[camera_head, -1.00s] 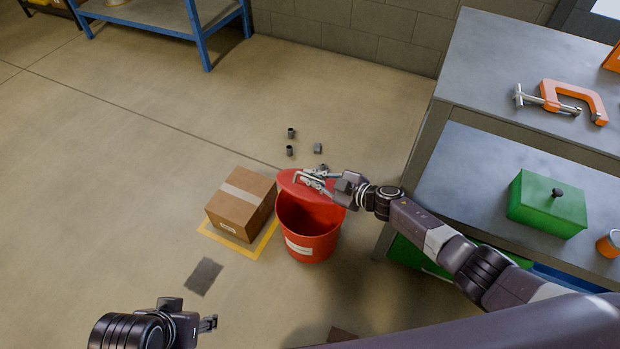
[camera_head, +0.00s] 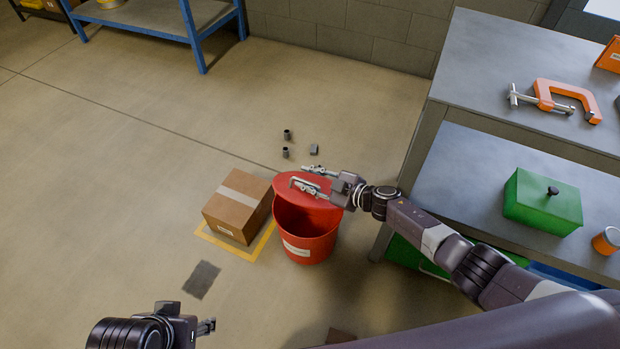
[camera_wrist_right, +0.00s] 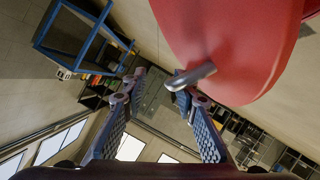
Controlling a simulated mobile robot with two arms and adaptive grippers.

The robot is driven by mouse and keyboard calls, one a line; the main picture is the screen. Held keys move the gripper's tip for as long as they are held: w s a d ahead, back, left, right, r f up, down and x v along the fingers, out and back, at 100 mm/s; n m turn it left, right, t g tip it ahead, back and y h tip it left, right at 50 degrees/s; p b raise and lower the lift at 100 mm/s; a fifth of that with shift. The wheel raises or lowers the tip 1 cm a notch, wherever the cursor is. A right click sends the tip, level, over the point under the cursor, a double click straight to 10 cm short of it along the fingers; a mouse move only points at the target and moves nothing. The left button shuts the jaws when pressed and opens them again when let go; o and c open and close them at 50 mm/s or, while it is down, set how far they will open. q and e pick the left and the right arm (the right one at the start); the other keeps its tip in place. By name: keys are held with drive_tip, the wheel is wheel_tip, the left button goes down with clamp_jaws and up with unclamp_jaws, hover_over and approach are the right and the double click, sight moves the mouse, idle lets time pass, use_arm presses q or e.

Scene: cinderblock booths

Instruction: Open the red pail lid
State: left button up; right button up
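The red pail (camera_head: 318,244) stands upright on the floor, a white label on its front. Its red lid (camera_head: 318,204) is tilted above the mouth, with a dark gap along the near side. My right gripper (camera_head: 298,177) is at the lid's upper side with its fingers spread. In the right wrist view the fingers (camera_wrist_right: 153,80) are apart with nothing between them. The lid (camera_wrist_right: 225,40) fills the upper right there, and its grey metal handle (camera_wrist_right: 190,76) is beside the right fingertip. My left gripper (camera_head: 190,322) is low at the left, away from the pail; its finger opening is unclear.
A cardboard box (camera_head: 238,207) stands just left of the pail on a yellow floor outline. Several small dark pieces (camera_head: 287,135) lie behind the pail. A grey workbench (camera_head: 470,85) with a green box (camera_head: 540,202) and an orange clamp (camera_head: 565,98) is at the right.

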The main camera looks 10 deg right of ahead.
drive_tip(key=shift+d, duration=0.1)
drive_tip(key=v, duration=1.2)
